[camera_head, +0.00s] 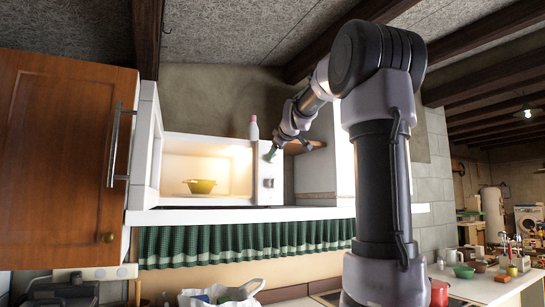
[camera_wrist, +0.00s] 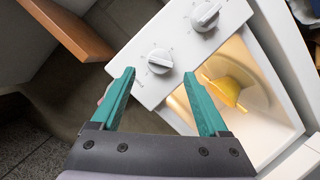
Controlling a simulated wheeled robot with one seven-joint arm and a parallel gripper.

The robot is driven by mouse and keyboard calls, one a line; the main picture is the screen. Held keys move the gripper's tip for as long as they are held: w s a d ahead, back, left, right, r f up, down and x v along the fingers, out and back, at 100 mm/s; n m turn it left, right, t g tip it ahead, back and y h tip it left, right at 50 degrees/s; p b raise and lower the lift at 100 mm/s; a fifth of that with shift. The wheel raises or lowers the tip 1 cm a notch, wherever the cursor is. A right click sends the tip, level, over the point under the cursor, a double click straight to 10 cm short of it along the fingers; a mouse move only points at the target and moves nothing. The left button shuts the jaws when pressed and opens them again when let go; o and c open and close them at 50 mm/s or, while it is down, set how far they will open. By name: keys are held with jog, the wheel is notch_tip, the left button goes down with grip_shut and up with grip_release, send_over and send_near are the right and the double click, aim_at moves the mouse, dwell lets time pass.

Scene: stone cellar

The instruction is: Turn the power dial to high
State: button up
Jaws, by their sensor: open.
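A white microwave (camera_head: 247,203) stands on a shelf, its lit inside showing. Its white control panel (camera_head: 267,195) is at its right side. In the wrist view the panel carries two white dials: a nearer one (camera_wrist: 160,61) and one farther to the upper right (camera_wrist: 206,16). The marks around them are too small to read, so I cannot tell which is the power dial. My gripper (camera_wrist: 158,74) has teal fingers spread open. The nearer dial appears between and just beyond the fingertips; contact is not clear. In the head view my gripper (camera_head: 271,154) is at the panel's upper part.
A yellow bowl (camera_head: 200,186) sits inside the microwave. A pale bottle (camera_head: 254,128) stands on top. A wooden cupboard door (camera_head: 62,150) stands at the left. A green checked curtain (camera_head: 240,240) hangs below the shelf. A white wall block (camera_head: 325,165) is close on the right.

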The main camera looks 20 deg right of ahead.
aim_at(273, 158)
jog(key=x, duration=0.4)
jog(key=shift+d, duration=0.1)
grip_shut()
